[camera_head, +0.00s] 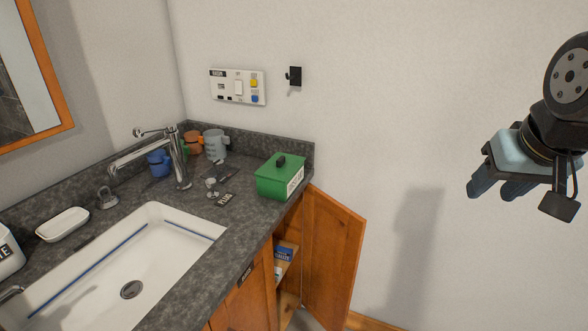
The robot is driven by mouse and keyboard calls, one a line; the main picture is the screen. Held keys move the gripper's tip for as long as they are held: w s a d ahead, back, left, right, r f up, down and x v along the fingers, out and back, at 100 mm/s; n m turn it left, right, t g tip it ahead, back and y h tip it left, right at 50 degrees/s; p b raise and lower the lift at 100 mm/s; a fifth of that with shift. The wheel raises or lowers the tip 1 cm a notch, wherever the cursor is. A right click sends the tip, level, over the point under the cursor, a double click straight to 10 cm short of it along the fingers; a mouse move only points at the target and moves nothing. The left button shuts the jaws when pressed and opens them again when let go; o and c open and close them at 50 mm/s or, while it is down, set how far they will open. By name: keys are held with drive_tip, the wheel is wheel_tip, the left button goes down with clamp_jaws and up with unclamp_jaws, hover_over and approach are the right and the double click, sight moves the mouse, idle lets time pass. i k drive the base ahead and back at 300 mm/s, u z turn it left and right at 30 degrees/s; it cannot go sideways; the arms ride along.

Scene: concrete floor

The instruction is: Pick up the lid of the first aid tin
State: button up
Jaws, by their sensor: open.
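The first aid tin (268,186) is a green box with a white label, standing at the right end of the dark stone counter. Its green lid (287,167) is on top and has a black knob handle (280,160). My gripper (492,192) is at the far right of the view, in front of the bare wall, well apart from the tin. Its fingers are open, and I see nothing between them.
A white sink (165,238) with a tall chrome tap (178,160) fills the counter's middle. Blue, orange and grey mugs (214,145) stand behind, left of the tin. An open wooden cupboard door (333,250) juts out below the tin. Space between tin and gripper looks clear.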

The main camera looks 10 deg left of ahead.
sight(281, 167)
drive_tip(key=u, duration=0.15)
drive_tip(key=i, duration=0.95)
drive_tip(key=z, duration=0.1)
